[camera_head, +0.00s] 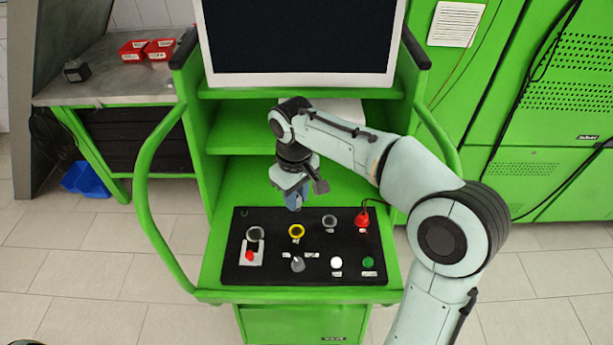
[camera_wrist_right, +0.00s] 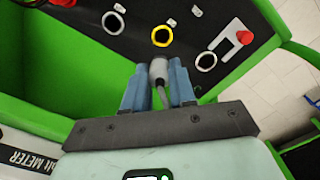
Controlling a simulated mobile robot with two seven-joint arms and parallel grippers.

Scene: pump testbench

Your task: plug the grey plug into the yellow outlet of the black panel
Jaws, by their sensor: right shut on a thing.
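The black panel (camera_head: 318,273) lies on the green bench, with the yellow outlet (camera_head: 296,231) in its upper row. The yellow outlet also shows in the wrist view (camera_wrist_right: 162,36) as a yellow ring with a dark inside. My right gripper (camera_head: 294,204) is above the panel's far edge, just beyond the yellow outlet in the head view. In the wrist view its blue fingers (camera_wrist_right: 158,88) are shut on the grey plug (camera_wrist_right: 158,69), whose cable runs back between them. The plug's front points toward the yellow outlet, and a gap shows between them.
Grey outlets (camera_head: 255,233) (camera_head: 330,221) flank the yellow one. A red plug (camera_head: 362,220) with a cable is at the right. A red switch (camera_head: 250,256), a grey knob (camera_head: 297,264), a white button (camera_head: 336,262) and a green button (camera_head: 368,262) line the near side. A monitor (camera_head: 303,40) stands behind.

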